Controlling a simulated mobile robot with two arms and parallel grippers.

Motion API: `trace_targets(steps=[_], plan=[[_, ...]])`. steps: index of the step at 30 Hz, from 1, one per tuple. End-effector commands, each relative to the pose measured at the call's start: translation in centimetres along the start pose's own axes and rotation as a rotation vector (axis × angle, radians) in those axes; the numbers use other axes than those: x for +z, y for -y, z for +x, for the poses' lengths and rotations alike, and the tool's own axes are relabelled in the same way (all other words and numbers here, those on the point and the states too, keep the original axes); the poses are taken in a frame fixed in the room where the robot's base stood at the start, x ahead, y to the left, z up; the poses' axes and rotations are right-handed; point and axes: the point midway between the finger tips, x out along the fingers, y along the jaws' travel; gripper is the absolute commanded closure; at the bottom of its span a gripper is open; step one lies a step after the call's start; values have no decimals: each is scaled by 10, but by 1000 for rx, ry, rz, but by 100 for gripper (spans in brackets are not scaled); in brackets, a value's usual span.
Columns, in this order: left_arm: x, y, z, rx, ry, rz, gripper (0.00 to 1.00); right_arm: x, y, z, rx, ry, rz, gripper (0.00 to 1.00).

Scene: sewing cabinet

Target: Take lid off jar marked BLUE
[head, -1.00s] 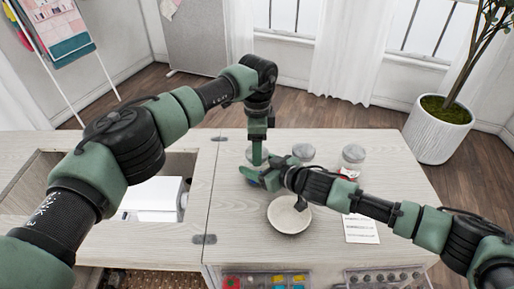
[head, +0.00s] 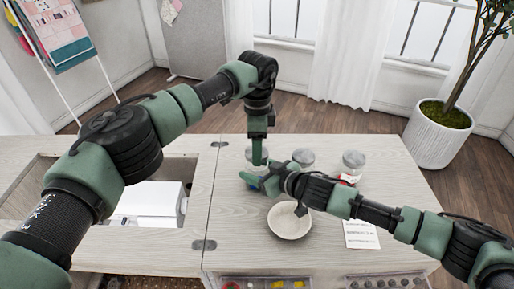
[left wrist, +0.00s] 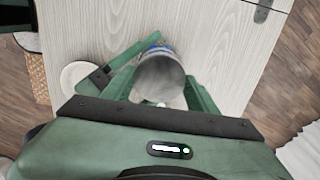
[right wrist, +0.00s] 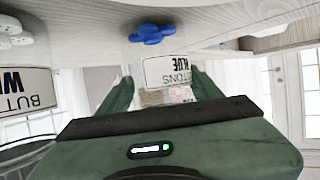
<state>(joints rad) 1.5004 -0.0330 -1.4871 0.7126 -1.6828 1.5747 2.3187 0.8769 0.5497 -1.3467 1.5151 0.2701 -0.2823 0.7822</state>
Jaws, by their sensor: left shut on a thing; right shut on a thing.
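The jar marked BLUE stands on the cabinet top, its label (right wrist: 170,72) upside down in the right wrist view. A blue button shape (right wrist: 152,33) is beside the label. My right gripper (right wrist: 160,90) is shut on the jar's body from the side; it also shows in the head view (head: 268,182). My left gripper (head: 257,160) points straight down, shut on the grey round lid (left wrist: 158,80), which fills the space between its fingers in the left wrist view. Whether the lid has turned or lifted cannot be told. In the head view the grippers mostly hide the jar.
Two more lidded jars (head: 303,157) (head: 354,159) stand to the right. A pale round dish (head: 290,220) lies in front of my right gripper, with a printed card (head: 361,235) to its right. An open well with a white machine (head: 150,203) is at left.

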Motion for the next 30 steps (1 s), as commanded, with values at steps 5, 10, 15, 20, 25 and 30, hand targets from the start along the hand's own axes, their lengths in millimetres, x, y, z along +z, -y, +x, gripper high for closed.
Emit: trace_targets(steps=[5, 10, 15, 20, 25, 30], plan=[[0, 1, -18, -3, -1, 0, 90, 0, 0, 0, 0, 0, 0, 100], [0, 0, -37, -2, 0, 0, 90, 0, 0, 0, 0, 0, 0, 100], [0, 0, -39, 0, -1, 0, 90, 0, 0, 0, 0, 0, 0, 100], [0, 0, -39, 0, 0, 0, 90, 0, 0, 0, 0, 0, 0, 10], [0, 0, -39, 0, 0, 0, 90, 0, 0, 0, 0, 0, 0, 10], [0, 0, -39, 0, 0, 0, 90, 0, 0, -2, 0, 0, 0, 10]])
